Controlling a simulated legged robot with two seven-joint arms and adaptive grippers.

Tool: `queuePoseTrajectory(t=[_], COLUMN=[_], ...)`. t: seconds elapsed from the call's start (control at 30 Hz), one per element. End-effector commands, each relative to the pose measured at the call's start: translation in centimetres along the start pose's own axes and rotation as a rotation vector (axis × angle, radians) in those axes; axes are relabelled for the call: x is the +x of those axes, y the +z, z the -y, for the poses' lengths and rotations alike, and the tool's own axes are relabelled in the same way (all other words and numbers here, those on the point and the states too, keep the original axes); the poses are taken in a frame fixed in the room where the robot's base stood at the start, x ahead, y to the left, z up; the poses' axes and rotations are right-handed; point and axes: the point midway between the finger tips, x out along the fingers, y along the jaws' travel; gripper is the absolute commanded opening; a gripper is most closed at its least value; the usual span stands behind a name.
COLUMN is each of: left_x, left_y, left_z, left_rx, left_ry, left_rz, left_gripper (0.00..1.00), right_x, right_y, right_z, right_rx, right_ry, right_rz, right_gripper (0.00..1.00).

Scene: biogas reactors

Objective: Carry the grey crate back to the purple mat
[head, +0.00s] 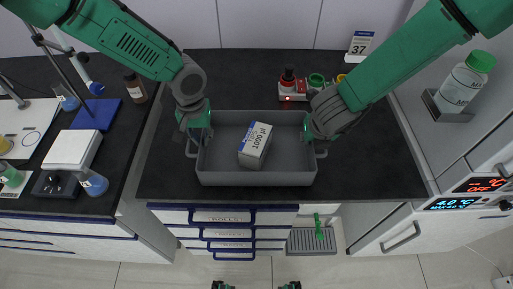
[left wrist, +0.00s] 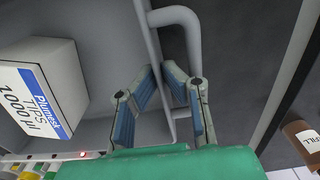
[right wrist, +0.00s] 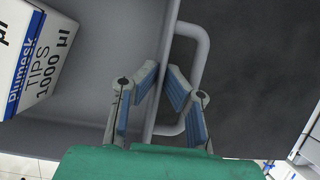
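The grey crate (head: 214,174) is over the dark counter, near its front edge; I cannot tell whether it rests on it or is slightly raised. A white tips box (head: 255,145) is inside it. My left gripper (head: 195,133) is at the crate's left wall, its fingers closed in on both sides of the rim by the handle in the left wrist view (left wrist: 161,68). My right gripper (head: 312,135) pinches the right rim likewise, as the right wrist view (right wrist: 163,68) shows. I see no purple mat in any view.
A brown bottle (head: 135,88) is at left, a green-capped bottle (head: 462,82) at right. Dark counter (head: 385,165) is clear right of the crate.

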Motion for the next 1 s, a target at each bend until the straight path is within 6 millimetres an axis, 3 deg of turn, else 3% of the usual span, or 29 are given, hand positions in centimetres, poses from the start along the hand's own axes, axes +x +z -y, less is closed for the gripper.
queuePoseTrajectory(t=[0.37,0.8,1.0], left_x=[-0.7,-4.7,-5.2], left_y=[0.0,0.0,0.0], left_z=[0.0,0.0,0.0], left_rx=[0.001,0.001,0.001], left_ry=[0.001,0.001,0.001], left_rz=[-0.001,-0.002,-0.001], left_gripper=[0.0,0.0,0.0], right_x=[-0.6,-4.3,-4.8], right_y=[0.3,1.8,2.0], right_z=[0.0,0.0,0.0], right_rx=[0.0,0.0,0.0], right_ry=[-0.001,0.0,0.0], right_rz=[0.001,0.002,0.001], right_gripper=[0.0,0.0,0.0])
